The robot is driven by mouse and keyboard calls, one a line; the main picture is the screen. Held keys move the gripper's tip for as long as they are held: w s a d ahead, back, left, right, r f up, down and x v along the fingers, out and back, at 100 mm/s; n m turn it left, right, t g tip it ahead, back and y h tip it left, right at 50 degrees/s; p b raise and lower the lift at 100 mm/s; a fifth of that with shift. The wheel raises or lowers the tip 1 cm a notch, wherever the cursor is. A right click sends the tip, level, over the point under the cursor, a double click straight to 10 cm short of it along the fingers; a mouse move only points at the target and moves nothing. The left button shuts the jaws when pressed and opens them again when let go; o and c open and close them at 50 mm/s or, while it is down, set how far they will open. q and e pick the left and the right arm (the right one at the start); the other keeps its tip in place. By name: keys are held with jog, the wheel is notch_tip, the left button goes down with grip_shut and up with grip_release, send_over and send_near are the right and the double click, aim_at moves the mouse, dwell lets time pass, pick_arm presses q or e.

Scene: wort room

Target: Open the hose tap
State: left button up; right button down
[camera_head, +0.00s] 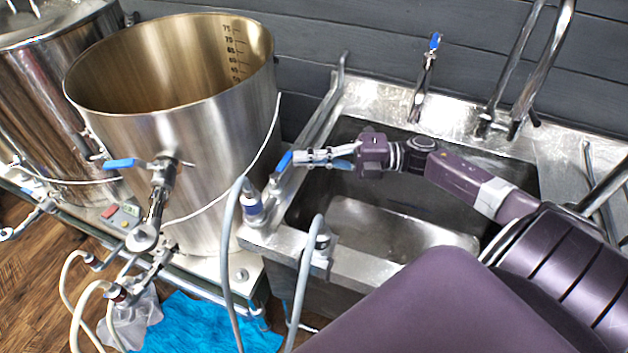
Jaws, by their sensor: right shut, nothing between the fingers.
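The hose tap with a blue lever (283,162) stands at the left rim of the sink. Its metal body (266,187) sits below the lever, beside the end of a grey hose (229,250). My right gripper (300,157) reaches in from the right over the basin. It is shut and empty, with its fingertips right at the blue lever. I cannot tell whether they touch it. My left gripper is not in view.
A large open steel kettle (190,140) with its own blue-handled valve (122,163) stands left of the tap. The sink basin (400,225) is under my right arm. A blue-topped tap (424,80) and a tall faucet (540,70) stand at the back. A blue cloth (205,325) lies below.

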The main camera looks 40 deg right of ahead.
dwell(0.3)
jog(key=shift+w+r, duration=0.1)
jog(key=v, duration=1.2)
